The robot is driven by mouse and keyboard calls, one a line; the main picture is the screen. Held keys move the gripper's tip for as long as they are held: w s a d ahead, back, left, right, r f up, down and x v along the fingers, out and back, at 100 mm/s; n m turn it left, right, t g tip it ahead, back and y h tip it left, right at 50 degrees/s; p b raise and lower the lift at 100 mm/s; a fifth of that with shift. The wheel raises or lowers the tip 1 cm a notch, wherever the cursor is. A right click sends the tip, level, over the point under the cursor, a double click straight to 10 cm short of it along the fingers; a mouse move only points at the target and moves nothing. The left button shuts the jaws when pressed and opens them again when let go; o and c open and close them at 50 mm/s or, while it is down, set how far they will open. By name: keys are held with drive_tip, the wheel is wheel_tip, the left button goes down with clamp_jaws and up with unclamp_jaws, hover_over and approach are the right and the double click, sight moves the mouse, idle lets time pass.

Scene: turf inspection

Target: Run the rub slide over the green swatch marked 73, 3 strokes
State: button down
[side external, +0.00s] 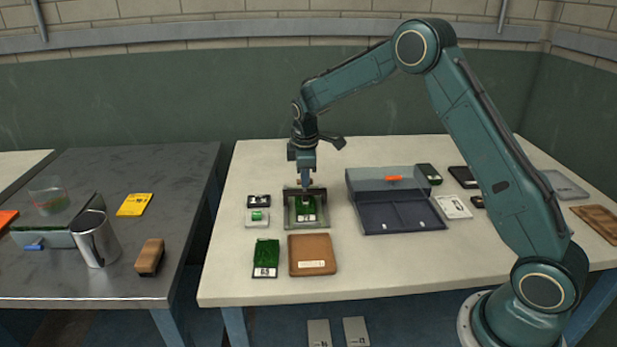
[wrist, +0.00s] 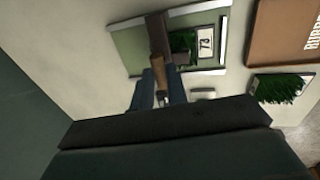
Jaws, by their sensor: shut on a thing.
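The green swatch marked 73 (wrist: 183,41) lies in a grey-green holder with pale rails (wrist: 130,50). Its white label reads 73 in the wrist view. In the side view the swatch (side external: 307,214) shows in the holder (side external: 290,216) near the table's middle. My gripper (wrist: 163,94) is shut on the brown rub slide (wrist: 158,36), whose lighter handle stands between the fingers. The slide is over the holder, beside or partly over the swatch's turf; I cannot tell whether it touches. In the side view my gripper (side external: 305,184) is directly above the holder.
A brown pad (side external: 312,262) and another green swatch (side external: 266,255) lie in front of the holder. Small boxes (side external: 257,217) sit to its left. An open dark case (side external: 400,215) stands to its right. A metal cup (side external: 95,240) and brush (side external: 150,257) are on the left table.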

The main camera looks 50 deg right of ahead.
drive_tip(key=w+d, duration=0.5)
drive_tip(key=shift+w+d, duration=0.25)
drive_tip(key=shift+w, duration=0.1)
drive_tip(key=c, duration=1.5)
unclamp_jaws()
drive_tip(key=shift+d, duration=0.1)
drive_tip(key=shift+o, duration=0.6)
drive_tip(key=shift+s+r, duration=0.1)
wheel_tip(320, 180, up, 13)
drive_tip(key=s+a, duration=0.1)
drive_tip(key=a, duration=0.1)
drive_tip(key=shift+s+r, duration=0.2)
drive_tip(key=shift+s, duration=0.2)
